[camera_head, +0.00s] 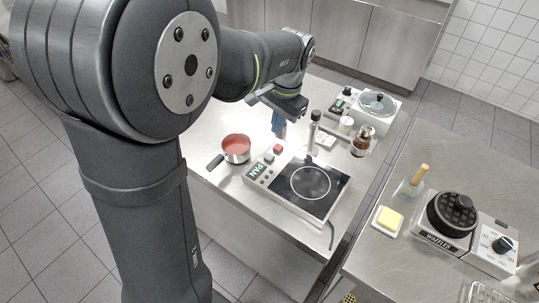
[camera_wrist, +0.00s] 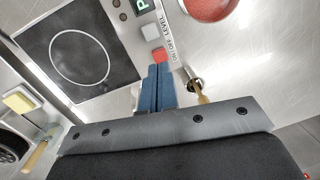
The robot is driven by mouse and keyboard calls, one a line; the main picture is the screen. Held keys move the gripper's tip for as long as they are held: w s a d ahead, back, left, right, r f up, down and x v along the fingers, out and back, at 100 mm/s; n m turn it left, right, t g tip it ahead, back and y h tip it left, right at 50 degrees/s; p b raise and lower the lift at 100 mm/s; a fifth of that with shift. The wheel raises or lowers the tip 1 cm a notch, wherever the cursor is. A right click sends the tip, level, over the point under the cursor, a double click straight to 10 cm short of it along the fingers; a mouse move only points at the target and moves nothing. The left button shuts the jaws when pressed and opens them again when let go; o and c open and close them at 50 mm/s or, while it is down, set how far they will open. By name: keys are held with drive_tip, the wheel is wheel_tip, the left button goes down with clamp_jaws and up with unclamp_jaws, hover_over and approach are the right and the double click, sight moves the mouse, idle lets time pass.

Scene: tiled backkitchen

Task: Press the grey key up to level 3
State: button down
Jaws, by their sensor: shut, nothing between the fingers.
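The portable hob (camera_head: 310,187) has a black glass plate with a ring mark, which also shows in the wrist view (camera_wrist: 68,62). Its control strip carries a green-lit display (camera_head: 257,171) that seems to read "PAN", a grey key (camera_wrist: 150,31) and a red key (camera_wrist: 158,55). The grey key lies between the display and the red key. My gripper (camera_wrist: 159,68) is shut and empty, its blue fingers pointing at the strip. In the wrist view the fingertips appear right by the red key, with the grey key just beyond. In the head view the fingers (camera_head: 279,129) hang above the counter behind the strip.
A saucepan of red sauce (camera_head: 236,148) stands left of the hob. A pepper mill (camera_head: 314,126), a jar (camera_head: 361,141) and a second appliance (camera_head: 376,105) stand behind it. A waffle maker (camera_head: 455,217) and butter dish (camera_head: 389,220) are on the right counter.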

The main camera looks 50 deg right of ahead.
sight(273, 157)
drive_tip(key=a+r+m+t, duration=0.1)
drive_tip(key=m+t, duration=0.1)
drive_tip(key=r+m+t, duration=0.1)
drive_tip(key=t, duration=0.2)
drive_tip(key=a+r+m+t+y, duration=0.1)
drive_tip(key=m+t, duration=0.1)
drive_tip(key=shift+s+a+r+m+t, duration=0.15)
drive_tip(key=shift+s+a+m+t, duration=0.15)
drive_tip(key=shift+s+a+t, duration=0.1)
drive_tip(key=shift+f, duration=4.4)
drive_tip(key=shift+f, duration=0.1)
drive_tip(key=shift+f, duration=0.35)
